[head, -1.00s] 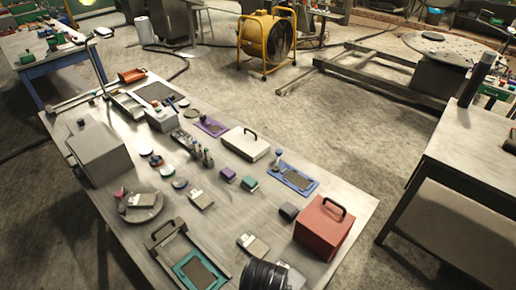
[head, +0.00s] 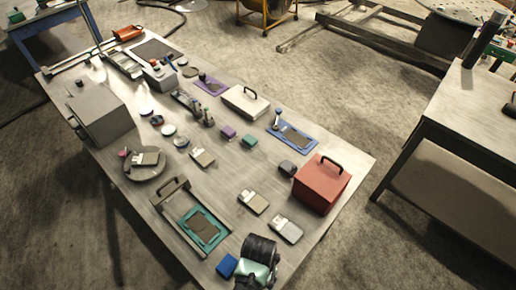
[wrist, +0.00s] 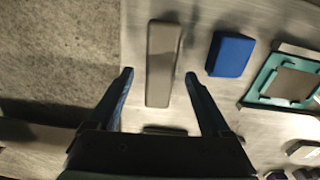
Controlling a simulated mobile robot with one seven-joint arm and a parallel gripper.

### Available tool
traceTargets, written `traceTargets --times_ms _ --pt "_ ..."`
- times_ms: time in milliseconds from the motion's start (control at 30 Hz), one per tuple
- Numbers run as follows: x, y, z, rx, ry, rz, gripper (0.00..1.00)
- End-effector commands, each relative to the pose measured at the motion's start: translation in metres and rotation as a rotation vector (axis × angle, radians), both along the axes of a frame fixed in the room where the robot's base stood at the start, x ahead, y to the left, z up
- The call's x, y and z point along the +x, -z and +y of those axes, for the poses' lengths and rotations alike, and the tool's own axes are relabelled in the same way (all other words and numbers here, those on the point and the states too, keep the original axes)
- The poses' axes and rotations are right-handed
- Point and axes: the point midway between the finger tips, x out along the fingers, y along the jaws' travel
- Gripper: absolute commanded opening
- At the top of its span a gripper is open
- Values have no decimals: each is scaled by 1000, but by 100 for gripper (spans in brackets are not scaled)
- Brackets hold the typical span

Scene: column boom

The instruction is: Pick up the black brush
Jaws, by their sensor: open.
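I cannot pick out a black brush with certainty. In the wrist view a long grey-brown bar (wrist: 163,63) with a darker side lies on the table near its edge, ahead of and between my fingers. A small dark piece (wrist: 165,130) shows between the fingers close to the palm, partly hidden. My gripper (wrist: 160,74) is open, its two dark fingers spread with nothing clearly held. A blue block (wrist: 231,54) lies right of the bar; it also shows in the head view (head: 227,266).
A teal frame (wrist: 250,95) lies right of the blue block. The metal table (head: 235,175) holds several cases, pads and small blocks. A red box (head: 320,185) stands at its right edge. A second table (head: 470,115) stands at the right, with floor between.

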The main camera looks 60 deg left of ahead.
Motion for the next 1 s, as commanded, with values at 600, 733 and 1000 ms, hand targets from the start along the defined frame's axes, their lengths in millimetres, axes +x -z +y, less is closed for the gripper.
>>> traceTargets --times_ms 600,733,1000 --pt "0 24 0 0 1 -1 63" --pt "0 23 0 0 1 0 39" --pt "0 23 0 0 1 0 0"
